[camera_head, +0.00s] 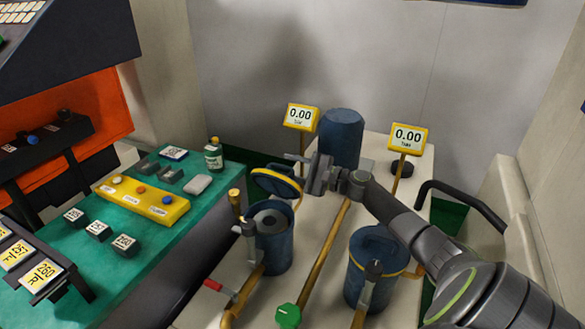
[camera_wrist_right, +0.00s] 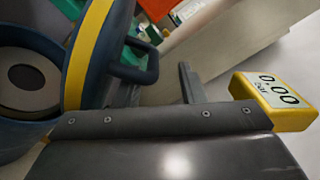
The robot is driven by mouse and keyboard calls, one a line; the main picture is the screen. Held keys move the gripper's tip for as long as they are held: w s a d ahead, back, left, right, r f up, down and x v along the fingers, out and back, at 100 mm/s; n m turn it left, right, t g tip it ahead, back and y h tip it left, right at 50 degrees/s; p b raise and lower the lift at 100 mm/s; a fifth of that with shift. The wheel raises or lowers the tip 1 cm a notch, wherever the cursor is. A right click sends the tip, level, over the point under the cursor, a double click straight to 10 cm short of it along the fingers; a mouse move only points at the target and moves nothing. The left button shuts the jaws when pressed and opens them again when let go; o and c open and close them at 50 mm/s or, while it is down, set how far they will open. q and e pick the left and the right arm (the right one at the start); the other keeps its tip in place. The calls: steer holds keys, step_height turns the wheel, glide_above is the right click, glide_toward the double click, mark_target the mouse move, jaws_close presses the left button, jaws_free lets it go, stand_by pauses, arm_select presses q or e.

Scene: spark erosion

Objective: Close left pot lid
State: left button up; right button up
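The left pot (camera_head: 272,250) is a dark blue cylinder with its round mouth open and a grey ring-shaped part inside. It also shows at the left of the wrist view (camera_wrist_right: 12,130). Its blue lid (camera_head: 275,184) with a yellow rim stands raised and tilted at the pot's back edge. In the right wrist view the lid (camera_wrist_right: 92,55) is seen edge-on, with its dark handle (camera_wrist_right: 140,72) on the outer side. My right gripper (camera_head: 299,170) is just behind and right of the raised lid, fingers apart. Whether it touches the lid is unclear. My left gripper is not in view.
A second blue pot (camera_head: 368,285) with its lid down stands at the right. A blue cylinder (camera_head: 341,138) and two yellow 0.00 displays (camera_head: 301,117) (camera_head: 408,138) stand behind. Pipes and a green knob (camera_head: 288,315) lie in front; a green table (camera_head: 150,245) is left.

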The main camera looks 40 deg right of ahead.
stand_by(0.3)
steer(key=b+v, duration=0.2)
steer(key=v, duration=0.5)
steer(key=shift+s+b, duration=0.25)
steer(key=shift+b, duration=0.1)
steer(key=shift+d, duration=0.1)
steer(key=shift+c, duration=0.3)
